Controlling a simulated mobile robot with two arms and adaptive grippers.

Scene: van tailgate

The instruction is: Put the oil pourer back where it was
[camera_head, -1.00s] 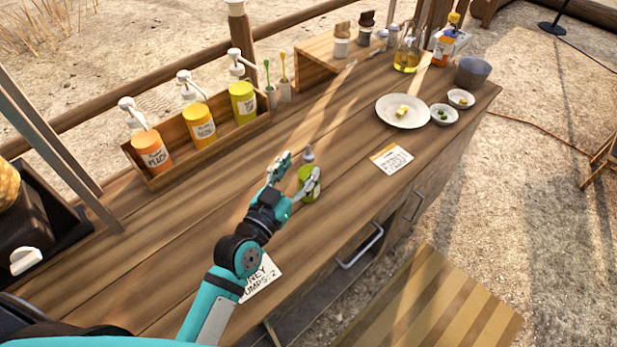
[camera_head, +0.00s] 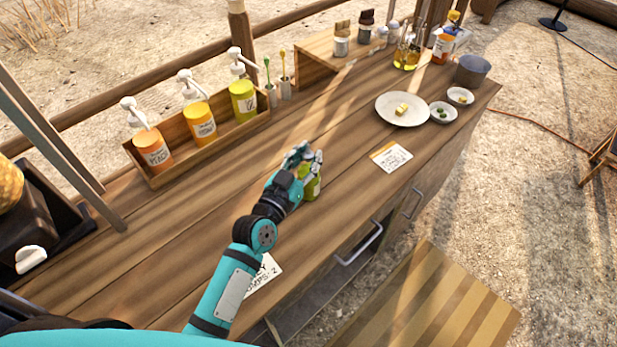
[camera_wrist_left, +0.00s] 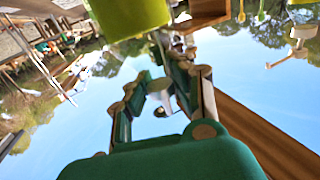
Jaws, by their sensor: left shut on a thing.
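A small green bottle (camera_head: 311,188) stands upright near the middle of the wooden counter. My left gripper (camera_head: 309,164) is shut on it, and its fingers hide the bottle's top. Whether the base touches the wood is hard to tell. A clear glass oil vessel (camera_head: 407,59) with yellow oil stands at the far end of the counter. I cannot tell from looks alone which of the two is the oil pourer. My right gripper is out of view.
A wooden rack (camera_head: 155,183) with several pump bottles lines the back left. A white plate (camera_head: 390,116), small bowls (camera_head: 443,118) and a grey cup (camera_head: 472,70) are at the right. A paper card (camera_head: 391,157) lies right of the green bottle. The counter between rack and gripper is clear.

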